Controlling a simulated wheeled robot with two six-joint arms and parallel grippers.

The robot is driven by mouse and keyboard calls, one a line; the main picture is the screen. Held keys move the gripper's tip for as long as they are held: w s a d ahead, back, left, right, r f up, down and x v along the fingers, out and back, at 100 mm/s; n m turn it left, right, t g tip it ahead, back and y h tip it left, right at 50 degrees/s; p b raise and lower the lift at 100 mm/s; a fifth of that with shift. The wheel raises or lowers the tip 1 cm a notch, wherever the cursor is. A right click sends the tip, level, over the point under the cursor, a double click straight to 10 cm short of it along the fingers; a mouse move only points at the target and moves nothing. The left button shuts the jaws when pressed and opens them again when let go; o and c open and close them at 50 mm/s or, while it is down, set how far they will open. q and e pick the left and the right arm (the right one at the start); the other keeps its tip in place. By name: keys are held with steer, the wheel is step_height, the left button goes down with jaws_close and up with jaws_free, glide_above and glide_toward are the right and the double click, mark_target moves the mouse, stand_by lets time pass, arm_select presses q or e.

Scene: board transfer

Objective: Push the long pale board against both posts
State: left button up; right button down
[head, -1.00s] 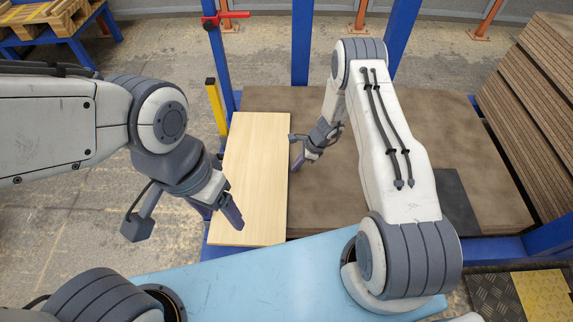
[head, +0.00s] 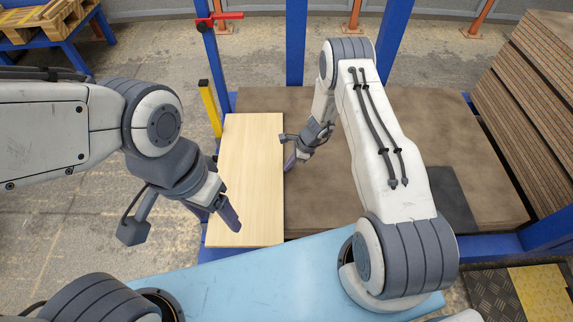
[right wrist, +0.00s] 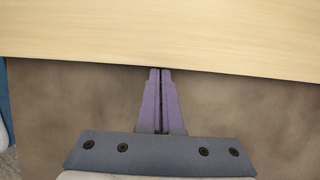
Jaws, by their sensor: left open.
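The long pale board (head: 250,180) lies flat on the brown board stack (head: 350,200), along its left side. A blue post with a red arm (head: 211,60) and a short yellow-sided post (head: 209,108) stand by the board's far left; whether it touches them is unclear. My left gripper (head: 232,218) is open over the board's near left part. My right gripper (head: 289,163) is shut and empty at the board's right edge. In the right wrist view its closed purple fingertips (right wrist: 160,72) meet the edge of the board (right wrist: 160,30), or nearly so.
More blue posts (head: 297,40) stand behind the stack. A tall pile of brown boards (head: 535,110) is at the right. A dark plate (head: 452,200) lies on the stack's right side. A light blue surface (head: 250,280) is in front.

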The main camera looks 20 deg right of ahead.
steer(key=shift+s+d, duration=0.35)
steer(key=shift+d, duration=0.55)
step_height(320, 180, up, 7)
steer(key=p, duration=0.5)
